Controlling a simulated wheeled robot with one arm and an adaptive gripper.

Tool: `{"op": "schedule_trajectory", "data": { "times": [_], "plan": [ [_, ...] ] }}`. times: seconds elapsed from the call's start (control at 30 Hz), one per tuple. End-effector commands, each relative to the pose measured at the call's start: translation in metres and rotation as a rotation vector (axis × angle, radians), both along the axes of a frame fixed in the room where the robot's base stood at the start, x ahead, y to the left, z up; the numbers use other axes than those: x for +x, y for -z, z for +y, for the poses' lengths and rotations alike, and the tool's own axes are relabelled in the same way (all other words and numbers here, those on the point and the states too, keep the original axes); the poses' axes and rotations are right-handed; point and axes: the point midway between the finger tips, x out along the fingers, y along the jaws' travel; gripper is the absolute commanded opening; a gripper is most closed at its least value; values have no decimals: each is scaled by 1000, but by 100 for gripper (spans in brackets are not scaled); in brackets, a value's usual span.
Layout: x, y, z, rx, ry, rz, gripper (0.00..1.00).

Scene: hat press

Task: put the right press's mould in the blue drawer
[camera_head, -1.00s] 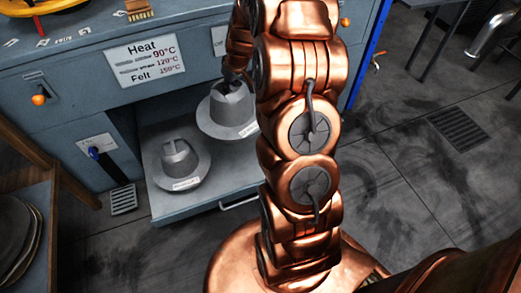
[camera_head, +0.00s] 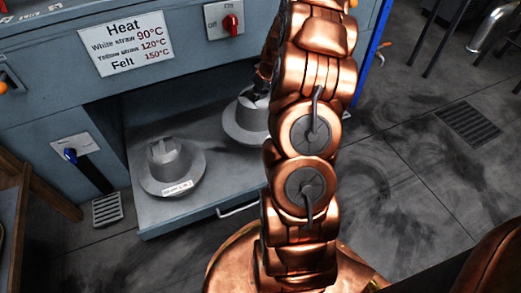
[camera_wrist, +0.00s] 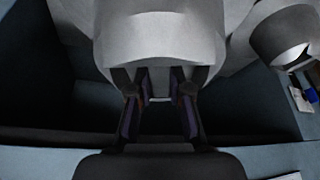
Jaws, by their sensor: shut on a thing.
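A grey hat-shaped mould (camera_head: 240,128) is in my gripper, at the back right of an open grey-blue drawer (camera_head: 215,178). In the wrist view the mould (camera_wrist: 160,45) fills the top middle, and my gripper (camera_wrist: 160,100) is shut on its near part. My arm covers the mould's right side in the head view. Whether it touches the drawer's floor I cannot tell. A second grey hat mould (camera_head: 172,165), with a white label, stands upright at the drawer's front left. It also shows in the wrist view (camera_wrist: 283,35), at the upper right.
The drawer's front handle (camera_head: 238,209) faces the floor (camera_head: 430,180). Above the opening are a heat sign (camera_head: 125,42) and a red switch (camera_head: 230,23). A blue-knobbed lever (camera_head: 71,155) sits on the left panel. Wooden furniture (camera_head: 40,190) stands at the left edge.

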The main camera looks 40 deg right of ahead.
Motion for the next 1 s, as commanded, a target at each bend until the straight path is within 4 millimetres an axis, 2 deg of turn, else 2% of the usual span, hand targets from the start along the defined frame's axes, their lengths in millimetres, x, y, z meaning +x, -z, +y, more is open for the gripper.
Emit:
{"op": "schedule_trajectory", "data": {
  "times": [0.03,0.1,0.33,0.53,0.8,1.0],
  "plan": [
    [-3,11,-7,-3,5,-4,0],
    [-6,18,-13,-4,5,-5,0],
    [-13,29,-26,-7,8,-7,0],
    [-15,42,-29,-6,10,-7,0],
    [-15,81,-29,-8,12,-8,0],
    [-15,94,-29,-8,9,-7,0]
  ]
}}
